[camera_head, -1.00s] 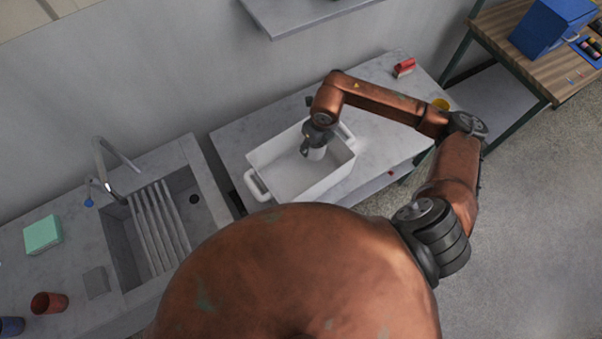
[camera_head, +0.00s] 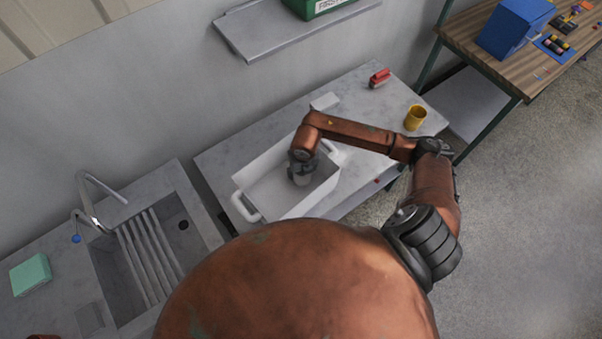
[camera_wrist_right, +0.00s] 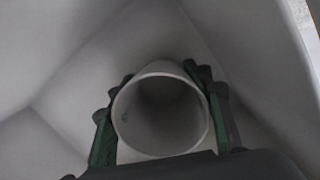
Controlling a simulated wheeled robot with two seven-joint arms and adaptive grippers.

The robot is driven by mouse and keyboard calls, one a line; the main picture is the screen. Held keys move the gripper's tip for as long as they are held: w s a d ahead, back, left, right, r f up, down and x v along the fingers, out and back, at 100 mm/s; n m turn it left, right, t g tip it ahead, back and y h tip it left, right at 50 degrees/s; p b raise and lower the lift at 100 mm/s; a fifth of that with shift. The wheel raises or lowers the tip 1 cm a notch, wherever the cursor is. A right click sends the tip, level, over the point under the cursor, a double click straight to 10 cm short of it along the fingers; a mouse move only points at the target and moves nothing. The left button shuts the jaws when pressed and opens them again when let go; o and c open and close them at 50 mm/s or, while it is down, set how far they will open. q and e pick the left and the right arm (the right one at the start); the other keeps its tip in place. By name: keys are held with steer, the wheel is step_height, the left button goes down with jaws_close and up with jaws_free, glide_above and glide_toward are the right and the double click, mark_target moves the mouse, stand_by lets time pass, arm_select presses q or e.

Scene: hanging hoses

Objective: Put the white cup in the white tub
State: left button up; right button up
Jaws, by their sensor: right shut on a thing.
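The white tub (camera_head: 262,190) stands on the grey table, with a handle at each end. My right gripper (camera_head: 302,176) reaches down into the tub from above, near its right end. It is shut on the white cup (camera_head: 301,180), which shows only in part below the fingers. In the right wrist view the cup (camera_wrist_right: 160,116) sits between the two green fingers (camera_wrist_right: 163,112), its open mouth facing the camera, with the tub's pale walls around it. I cannot tell whether the cup touches the tub's floor. My left gripper is not in view.
A yellow mug (camera_head: 415,117) and a red object (camera_head: 379,78) stand on the table (camera_head: 350,92) behind and right of the tub. A grey shelf (camera_head: 270,38) with a green first-aid box (camera_head: 318,6) hangs above. A sink (camera_head: 165,225) is at the left.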

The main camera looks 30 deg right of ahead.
steer(key=shift+f, duration=0.75)
steer(key=o, duration=1.2)
steer(key=shift+f, duration=0.15)
step_height(320, 180, up, 12)
steer(key=s, duration=0.1)
steer(key=shift+s+a+b, duration=0.2)
steer(key=shift+s+b, duration=0.2)
steer(key=shift+b, duration=0.05)
